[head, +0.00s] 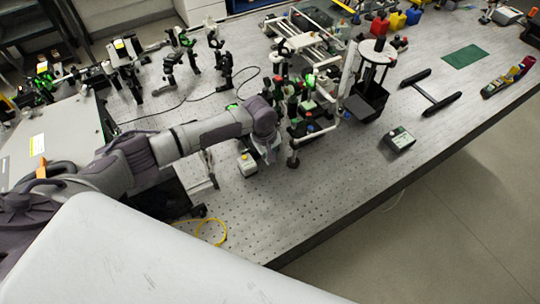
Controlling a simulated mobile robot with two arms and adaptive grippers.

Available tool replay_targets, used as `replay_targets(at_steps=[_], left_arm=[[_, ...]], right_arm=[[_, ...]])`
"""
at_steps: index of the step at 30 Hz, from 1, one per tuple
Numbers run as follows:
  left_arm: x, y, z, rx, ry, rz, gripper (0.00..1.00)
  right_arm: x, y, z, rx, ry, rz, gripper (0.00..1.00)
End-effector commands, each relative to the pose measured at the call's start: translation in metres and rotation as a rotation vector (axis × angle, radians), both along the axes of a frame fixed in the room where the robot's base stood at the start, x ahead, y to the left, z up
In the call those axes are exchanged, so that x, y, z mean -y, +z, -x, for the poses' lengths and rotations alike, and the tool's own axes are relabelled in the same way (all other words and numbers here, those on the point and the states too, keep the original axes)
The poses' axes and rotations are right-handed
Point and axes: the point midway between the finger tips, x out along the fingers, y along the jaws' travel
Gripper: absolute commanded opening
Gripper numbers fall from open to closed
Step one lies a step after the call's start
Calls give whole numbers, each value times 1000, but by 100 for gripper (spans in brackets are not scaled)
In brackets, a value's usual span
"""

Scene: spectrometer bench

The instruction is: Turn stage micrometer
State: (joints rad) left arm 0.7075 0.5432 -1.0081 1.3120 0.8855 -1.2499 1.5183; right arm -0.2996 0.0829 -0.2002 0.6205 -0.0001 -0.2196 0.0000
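My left arm reaches in from the left over the bench, and its gripper (269,153) points down beside a cluster of optical stage parts (306,110). The gripper is small and partly hidden by my wrist, so its fingers do not show clearly. The cluster has black mounts, green and red pieces and a blue knob, and stands just right of my wrist. I cannot single out the micrometer in it, nor tell whether the gripper touches anything. My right gripper is not in view.
A black bin (367,101) and a meter (399,140) are further right. The perforated bench (290,205) is clear toward its front edge.

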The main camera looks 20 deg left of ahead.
Motion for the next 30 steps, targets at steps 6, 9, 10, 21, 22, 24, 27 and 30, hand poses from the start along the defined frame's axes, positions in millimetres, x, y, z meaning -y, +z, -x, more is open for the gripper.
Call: replay_targets(at_steps=[6, 9, 10, 21, 22, 24, 27, 30], left_arm=[[4, 0, -5, -172, 2, -135, 0], [4, 0, -6, -221, 3, -175, 0], [4, 0, -6, -232, 2, -183, 0], [3, 0, -5, -265, 0, -209, 0], [3, 0, -5, -266, 0, -209, 0], [3, 0, -5, -266, 0, -209, 22], [4, 0, -5, -265, 0, -208, 39], [4, 0, -5, -265, 0, -208, 44]], right_arm=[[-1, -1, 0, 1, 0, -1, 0], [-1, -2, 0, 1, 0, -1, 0], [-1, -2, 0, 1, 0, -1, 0], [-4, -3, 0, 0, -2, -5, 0], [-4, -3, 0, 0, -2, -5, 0], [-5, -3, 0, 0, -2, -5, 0], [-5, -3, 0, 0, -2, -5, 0], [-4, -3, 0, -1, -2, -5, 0]])
